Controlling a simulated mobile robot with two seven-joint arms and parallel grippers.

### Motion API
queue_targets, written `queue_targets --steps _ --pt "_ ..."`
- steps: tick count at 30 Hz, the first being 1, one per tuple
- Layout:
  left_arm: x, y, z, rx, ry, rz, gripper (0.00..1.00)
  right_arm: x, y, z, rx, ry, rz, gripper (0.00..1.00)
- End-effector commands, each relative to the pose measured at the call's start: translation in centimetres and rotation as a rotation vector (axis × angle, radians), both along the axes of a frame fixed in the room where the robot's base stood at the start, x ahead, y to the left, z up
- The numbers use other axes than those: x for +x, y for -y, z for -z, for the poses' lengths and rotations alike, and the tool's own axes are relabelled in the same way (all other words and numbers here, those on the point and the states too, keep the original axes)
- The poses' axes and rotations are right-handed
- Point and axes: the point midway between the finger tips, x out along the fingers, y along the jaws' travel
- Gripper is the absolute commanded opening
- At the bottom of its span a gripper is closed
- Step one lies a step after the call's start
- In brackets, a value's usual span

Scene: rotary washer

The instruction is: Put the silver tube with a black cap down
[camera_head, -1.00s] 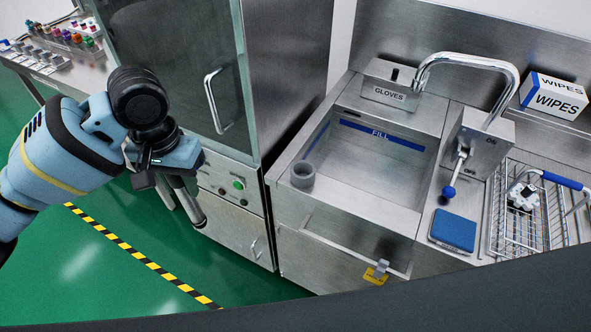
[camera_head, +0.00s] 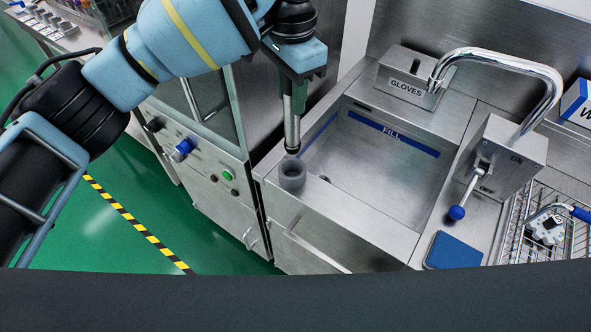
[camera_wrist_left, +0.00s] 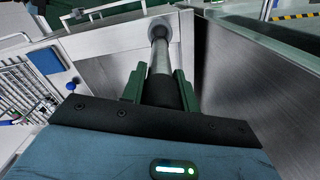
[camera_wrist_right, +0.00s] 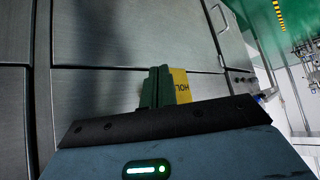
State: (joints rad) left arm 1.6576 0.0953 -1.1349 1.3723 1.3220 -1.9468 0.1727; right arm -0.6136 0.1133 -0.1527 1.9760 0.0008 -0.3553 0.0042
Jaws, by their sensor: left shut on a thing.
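The silver tube (camera_head: 292,122) is held upright, pointing down, by my left gripper (camera_head: 296,85). In the left wrist view, the left gripper (camera_wrist_left: 160,85) has its green fingers on either side of the tube's black part (camera_wrist_left: 160,92), with the silver length (camera_wrist_left: 160,58) reaching away. The tube's lower end is dark and sits just above the grey round holder (camera_head: 291,178) on the sink's left corner; whether it touches the rim is unclear. In the right wrist view my right gripper (camera_wrist_right: 157,88) has its fingers together, with a yellow tag (camera_wrist_right: 181,86) behind them.
The sink basin (camera_head: 375,185) marked FILL lies right of the holder. A glove box (camera_head: 408,80), a tall faucet (camera_head: 540,75), a blue sponge (camera_head: 454,251) and a wire rack (camera_head: 520,225) stand around it. A steel cabinet (camera_head: 205,170) is at left.

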Motion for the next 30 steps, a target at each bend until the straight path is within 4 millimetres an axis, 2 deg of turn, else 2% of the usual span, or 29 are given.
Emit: queue_targets --steps 5,10,19,27,30 --pt "0.0 -0.1 1.7 0.001 -0.002 -0.001 0.05 -0.1 -0.2 0.1 0.004 -0.003 0.004 0.0" --pt "0.0 -0.1 4.4 0.0 -0.001 -0.002 0.05 -0.2 -0.2 0.3 0.004 -0.007 0.003 0.0" --pt "0.0 -0.1 5.5 0.001 0.001 -0.002 0.05 -0.3 0.1 0.3 -0.002 -0.007 -0.002 0.0" --pt "-0.1 -0.1 9.4 0.0 -0.001 -0.003 0.05 -0.5 0.2 0.7 -0.007 -0.015 -0.008 0.0" --pt "0.0 -0.1 10.0 -0.001 0.001 -0.002 0.05 -0.6 0.2 0.7 -0.007 -0.015 -0.008 0.0"
